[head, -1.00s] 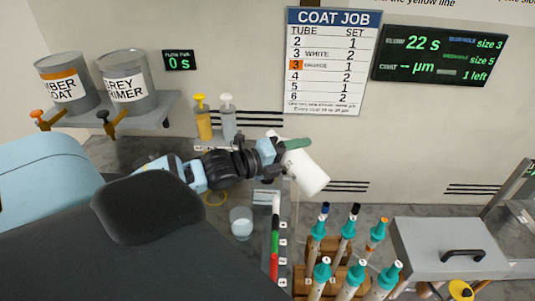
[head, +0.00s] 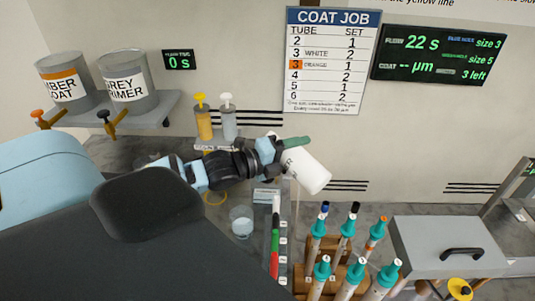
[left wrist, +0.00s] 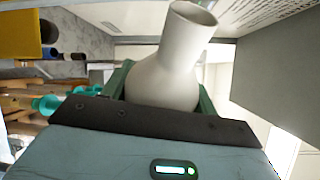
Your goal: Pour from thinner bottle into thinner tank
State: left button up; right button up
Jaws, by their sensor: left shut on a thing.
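My left gripper (head: 288,152) is shut on a white bottle (head: 309,172), held tilted in the air above the bench, in front of the wall. In the left wrist view the bottle (left wrist: 165,80) sits between the green fingers, its rounded body in the grip and its narrower neck pointing away from the camera. No liquid is seen leaving it. No tank marked as thinner can be made out. My right gripper is not in view.
A clear cup (head: 241,222) stands on the bench below my left arm. Several teal-capped tubes (head: 348,270) stand in wooden racks. A lidded grey box (head: 440,238) is at right. Cans marked amber coat (head: 68,88) and grey primer (head: 128,88) sit on a shelf.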

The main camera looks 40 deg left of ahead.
pick_arm(q)
jog(key=shift+r, duration=0.1)
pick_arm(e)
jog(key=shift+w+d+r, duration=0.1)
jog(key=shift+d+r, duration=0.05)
pick_arm(q)
jog(key=shift+n, duration=0.4)
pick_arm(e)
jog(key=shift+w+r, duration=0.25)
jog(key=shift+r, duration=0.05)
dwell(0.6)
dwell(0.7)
pick_arm(q)
jog(key=shift+r+m+p, duration=0.15)
jog(key=shift+m+p, duration=0.35)
jog(key=shift+m, duration=0.5)
jog(key=shift+a+f, duration=0.1)
jog(key=shift+f, duration=0.15)
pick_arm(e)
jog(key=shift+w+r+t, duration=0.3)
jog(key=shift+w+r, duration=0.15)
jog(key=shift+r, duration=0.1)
